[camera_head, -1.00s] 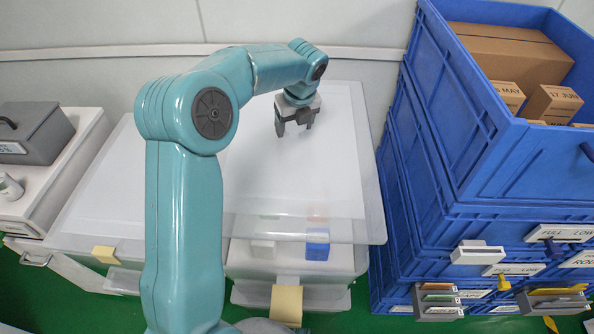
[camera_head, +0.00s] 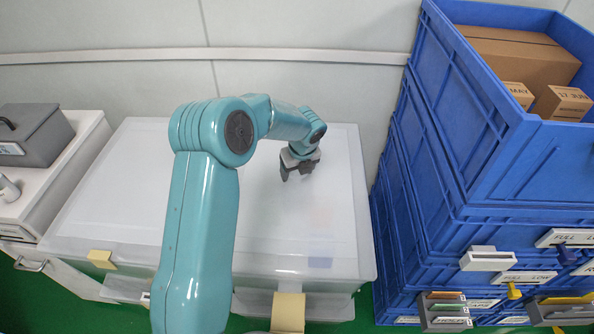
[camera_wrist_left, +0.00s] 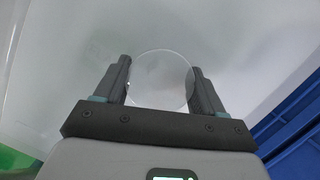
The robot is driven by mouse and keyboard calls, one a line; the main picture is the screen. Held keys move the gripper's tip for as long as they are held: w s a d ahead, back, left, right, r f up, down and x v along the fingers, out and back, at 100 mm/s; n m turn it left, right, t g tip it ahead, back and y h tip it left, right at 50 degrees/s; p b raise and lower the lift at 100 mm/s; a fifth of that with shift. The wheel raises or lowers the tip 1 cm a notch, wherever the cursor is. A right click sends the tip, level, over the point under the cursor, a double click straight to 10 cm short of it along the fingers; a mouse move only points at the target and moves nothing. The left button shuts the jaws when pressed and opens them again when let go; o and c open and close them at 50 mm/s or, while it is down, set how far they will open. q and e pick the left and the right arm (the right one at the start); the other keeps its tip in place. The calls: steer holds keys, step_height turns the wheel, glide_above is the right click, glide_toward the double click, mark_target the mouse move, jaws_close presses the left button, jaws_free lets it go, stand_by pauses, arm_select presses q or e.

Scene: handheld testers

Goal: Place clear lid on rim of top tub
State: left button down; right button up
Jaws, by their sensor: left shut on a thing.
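The clear lid (camera_head: 235,235) is a wide, flat, translucent sheet. It lies over the top tub (camera_head: 215,268), with its edges roughly lined up with the tub's rim. I cannot tell whether it touches the rim all round. My left gripper (camera_head: 298,174) points down at the lid's right half, towards the back. In the left wrist view, its fingers (camera_wrist_left: 162,82) stand either side of a round, clear part of the lid and are shut on it. My left arm hides the lid's middle front. My right gripper is not in view.
A tall stack of blue crates (camera_head: 425,190) stands close on the right, with cardboard boxes (camera_head: 525,55) in the top one. A white cabinet with a grey case (camera_head: 35,135) stands on the left. The wall is behind. A yellow tag (camera_head: 288,311) hangs in front.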

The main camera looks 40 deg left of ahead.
mark_target(302, 188)
arm_select(q)
steer(key=shift+r, duration=0.1)
steer(key=shift+c, duration=0.5)
jaws_free()
steer(key=p+v, duration=0.2)
steer(key=v, duration=1)
steer(key=shift+w, duration=0.1)
